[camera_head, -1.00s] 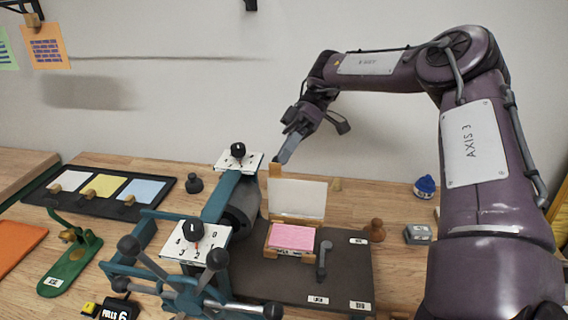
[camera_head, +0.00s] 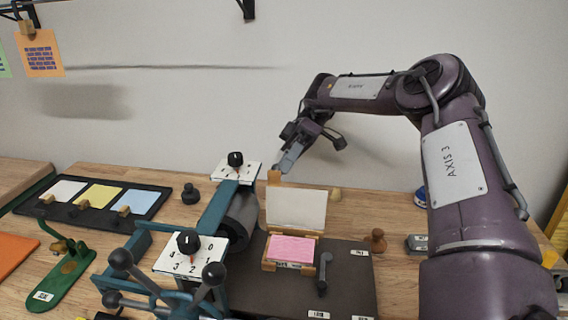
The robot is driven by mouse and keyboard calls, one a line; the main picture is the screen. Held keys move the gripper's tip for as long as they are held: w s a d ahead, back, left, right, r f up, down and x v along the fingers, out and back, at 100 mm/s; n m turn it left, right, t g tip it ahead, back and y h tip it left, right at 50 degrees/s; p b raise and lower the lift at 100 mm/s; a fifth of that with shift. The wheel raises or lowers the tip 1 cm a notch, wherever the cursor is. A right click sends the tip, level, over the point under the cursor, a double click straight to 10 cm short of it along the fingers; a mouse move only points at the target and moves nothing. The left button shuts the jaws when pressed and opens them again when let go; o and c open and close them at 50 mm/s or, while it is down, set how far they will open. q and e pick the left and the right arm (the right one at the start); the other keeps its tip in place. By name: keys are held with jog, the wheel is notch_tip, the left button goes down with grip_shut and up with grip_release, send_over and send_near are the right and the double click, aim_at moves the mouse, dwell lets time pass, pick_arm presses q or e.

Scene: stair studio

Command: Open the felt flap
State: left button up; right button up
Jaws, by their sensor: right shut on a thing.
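The flap (camera_head: 296,208) is a pale cream panel standing nearly upright at the back of a small wooden frame (camera_head: 269,252). A pink pad (camera_head: 291,248) lies uncovered in the frame. A tan tab (camera_head: 274,177) rises at the flap's upper left corner. My right gripper (camera_head: 281,169) comes down from the upper right, and its grey fingers are shut at the tab. The exact grip is small and partly hidden by the fingers. My left gripper is not in view.
A teal frame with a grey roller (camera_head: 240,221) and numbered dials (camera_head: 189,255) stands close on the left. A small grey lever (camera_head: 323,274) is right of the pad. A brown knob (camera_head: 376,240) stands further right. The dark board (camera_head: 345,285) has bare room at front right.

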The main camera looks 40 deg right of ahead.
jog(key=shift+s+f, duration=0.15)
jog(key=shift+f, duration=0.15)
jog(key=shift+d, duration=0.1)
jog(key=shift+w+r, duration=0.25)
notch_tip(320, 180, up, 20)
jog(key=p, duration=0.7)
jog(key=shift+f, duration=0.15)
